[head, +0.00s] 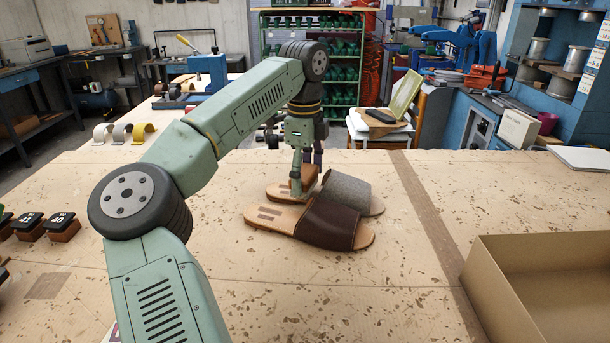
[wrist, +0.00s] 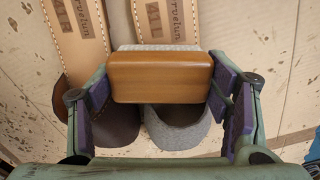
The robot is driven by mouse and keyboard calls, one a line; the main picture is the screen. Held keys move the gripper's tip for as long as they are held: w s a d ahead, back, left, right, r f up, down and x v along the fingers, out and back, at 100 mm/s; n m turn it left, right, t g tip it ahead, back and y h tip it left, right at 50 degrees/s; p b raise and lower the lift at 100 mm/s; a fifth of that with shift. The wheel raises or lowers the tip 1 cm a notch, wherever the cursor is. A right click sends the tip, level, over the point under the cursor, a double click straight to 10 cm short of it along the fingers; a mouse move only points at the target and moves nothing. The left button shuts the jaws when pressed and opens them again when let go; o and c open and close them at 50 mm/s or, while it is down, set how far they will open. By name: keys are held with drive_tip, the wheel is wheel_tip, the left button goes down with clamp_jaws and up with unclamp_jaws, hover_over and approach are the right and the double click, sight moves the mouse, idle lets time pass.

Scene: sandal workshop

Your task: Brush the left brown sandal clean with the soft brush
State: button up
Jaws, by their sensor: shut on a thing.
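The brown sandal (head: 330,223) lies on the table, nearer me than the sandal with the grey strap (head: 349,191). In the wrist view the brown strap (wrist: 112,122) is at the left and the grey strap (wrist: 178,130) is right of it. My gripper (wrist: 160,95) is shut on the soft brush (wrist: 160,77), with purple pads at both ends of its wooden block. The brush hides part of both sandals. In the head view my gripper (head: 299,172) is over the grey sandal's footbed, behind the brown one. I cannot tell whether the bristles touch anything.
An open cardboard box (head: 480,285) stands at the right front of the table. Numbered blocks (head: 62,225) are at the left edge, and curved strap pieces (head: 122,132) lie at the far left.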

drive_tip(key=shift+r+p, duration=0.3)
drive_tip(key=shift+r, duration=2.9)
